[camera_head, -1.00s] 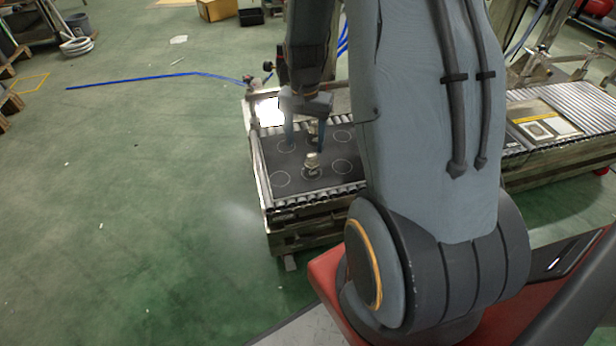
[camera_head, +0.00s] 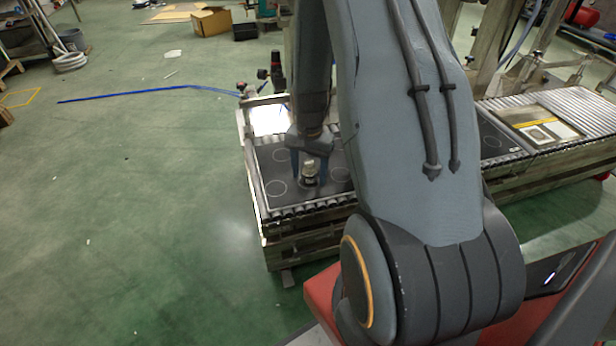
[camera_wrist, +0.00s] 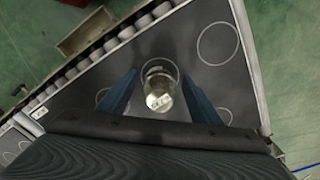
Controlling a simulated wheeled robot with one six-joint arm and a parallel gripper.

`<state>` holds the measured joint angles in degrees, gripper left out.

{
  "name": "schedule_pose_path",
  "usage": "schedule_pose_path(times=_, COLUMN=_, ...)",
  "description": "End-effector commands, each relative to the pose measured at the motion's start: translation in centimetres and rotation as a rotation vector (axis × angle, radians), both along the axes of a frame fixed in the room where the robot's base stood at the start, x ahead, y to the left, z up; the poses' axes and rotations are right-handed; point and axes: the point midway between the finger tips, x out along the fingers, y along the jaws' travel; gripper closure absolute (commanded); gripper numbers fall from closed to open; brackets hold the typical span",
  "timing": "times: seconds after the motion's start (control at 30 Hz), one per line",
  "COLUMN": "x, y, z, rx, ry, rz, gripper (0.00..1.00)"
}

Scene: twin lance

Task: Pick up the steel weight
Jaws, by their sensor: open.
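The steel weight (camera_head: 309,172) is a small shiny metal piece standing upright on a dark board (camera_head: 277,203) with white circles. In the wrist view the weight (camera_wrist: 159,88) sits at a circle, between the two blue fingers. My gripper (camera_wrist: 158,79) is open, with a finger on each side of the weight and visible gaps to it. In the head view my gripper (camera_head: 309,166) points down over the weight. How far the fingertips are above the board is hard to tell. The gripper body and arm hide the back of the board.
The board lies on a roller conveyor (camera_head: 300,212) with a raised frame. Another conveyor section (camera_head: 560,105) with a light panel (camera_head: 545,130) stands to the right. A cardboard box (camera_head: 211,21) is on the far floor. Green floor at left is mostly clear.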

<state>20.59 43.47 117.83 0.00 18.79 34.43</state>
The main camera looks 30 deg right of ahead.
Motion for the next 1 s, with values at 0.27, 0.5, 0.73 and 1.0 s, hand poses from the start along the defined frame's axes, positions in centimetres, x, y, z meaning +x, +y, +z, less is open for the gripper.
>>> schedule_pose_path(times=0.27, x=0.0, y=0.0, z=-0.2, rx=0.0, ry=-0.001, rz=0.0, gripper=0.48)
schedule_pose_path(times=0.5, x=0.0, y=0.0, z=-0.2, rx=0.0, ry=-0.001, rz=0.0, gripper=0.89)
schedule_pose_path(times=0.73, x=0.1, y=-0.1, z=-0.1, rx=-0.001, ry=-0.003, rz=0.0, gripper=1.0)
schedule_pose_path(times=1.0, x=0.1, y=-0.1, z=1.2, rx=-0.002, ry=-0.005, rz=0.0, gripper=1.0)
